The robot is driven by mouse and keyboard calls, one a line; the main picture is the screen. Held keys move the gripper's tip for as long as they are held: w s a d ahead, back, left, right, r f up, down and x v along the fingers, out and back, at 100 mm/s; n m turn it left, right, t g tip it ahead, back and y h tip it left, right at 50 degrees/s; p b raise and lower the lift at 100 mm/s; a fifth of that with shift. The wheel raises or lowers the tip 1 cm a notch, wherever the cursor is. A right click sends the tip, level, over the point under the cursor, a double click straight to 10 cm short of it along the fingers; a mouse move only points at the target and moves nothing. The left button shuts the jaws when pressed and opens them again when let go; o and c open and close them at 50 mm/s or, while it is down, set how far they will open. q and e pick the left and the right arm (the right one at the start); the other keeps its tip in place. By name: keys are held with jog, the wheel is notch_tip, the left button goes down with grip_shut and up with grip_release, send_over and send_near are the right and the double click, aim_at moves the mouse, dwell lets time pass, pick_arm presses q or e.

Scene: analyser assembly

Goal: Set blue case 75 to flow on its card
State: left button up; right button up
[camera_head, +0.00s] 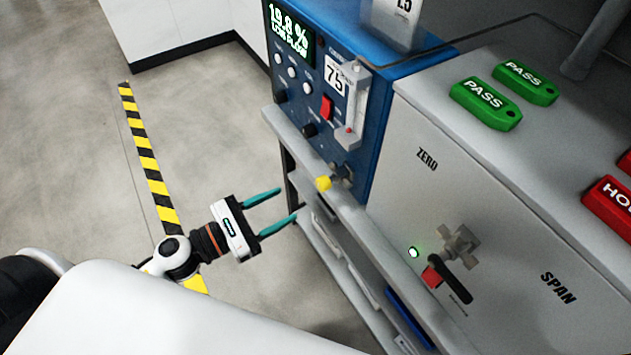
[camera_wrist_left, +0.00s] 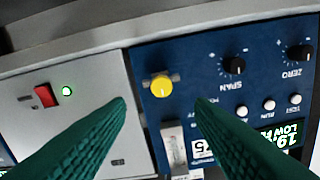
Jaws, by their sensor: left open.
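Blue case 75 (camera_head: 352,160) stands on the bench, its display (camera_head: 289,36) reading 19.8 % and LOW FLOW. A clear flow tube (camera_head: 355,108) is on its front, beside the 75 label. A yellow knob (camera_head: 323,183) sticks out low on the front; it also shows in the left wrist view (camera_wrist_left: 161,86). A white card (camera_head: 397,18) stands on top, cut off by the picture's edge; only 25 or similar is legible. My left gripper (camera_head: 289,203) is open and empty, short of the yellow knob. In the left wrist view its fingers point toward the knob, one each side.
A grey cabinet (camera_head: 400,165) marked ZERO and SPAN adjoins the case, with a lever valve (camera_head: 448,270) and a lit green lamp (camera_head: 413,252). Green PASS tags (camera_head: 486,104) and red tags (camera_head: 611,205) lie on top. The floor left of the bench is clear.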

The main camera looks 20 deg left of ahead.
aim_at(319, 186)
pick_arm(q)
jog(key=p+x, duration=0.2)
jog(key=x, duration=0.6)
jog(key=shift+a, duration=0.1)
jog(key=shift+w+d, duration=0.4)
jog(key=shift+w, duration=0.15)
jog(key=shift+c, duration=0.8)
jog(key=c, duration=0.8)
jog(key=shift+c, duration=0.2)
jog(key=shift+n+p, duration=0.3)
jog(key=shift+n, duration=0.1)
